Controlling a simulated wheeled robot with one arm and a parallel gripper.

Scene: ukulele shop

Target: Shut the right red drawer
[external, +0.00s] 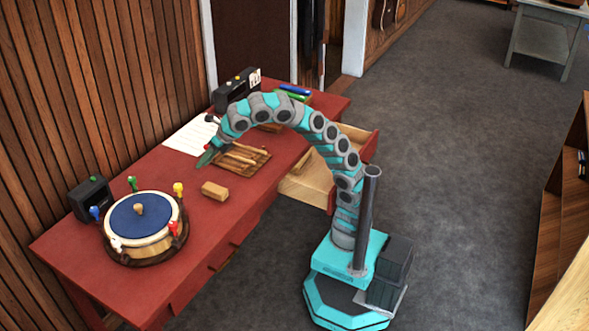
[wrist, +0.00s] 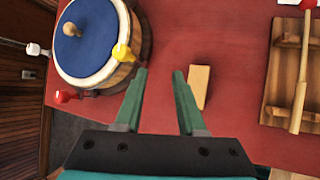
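The right red drawer (external: 308,187) stands pulled out from the far right part of the red desk (external: 145,180). Its pale wooden inside shows in the external view. Its red front (external: 370,147) is partly hidden behind my arm. My gripper (external: 207,157) is over the desk top, left of the drawer and apart from it. In the wrist view my gripper (wrist: 160,72) has its two green fingers spread with nothing between them.
A round blue-topped drum-like piece (external: 140,222) with coloured clamps stands on the desk's near end. A small wooden block (external: 214,191) and a wooden tray (external: 262,157) with sticks lie on the desk. Open grey floor (external: 450,180) lies right of my base.

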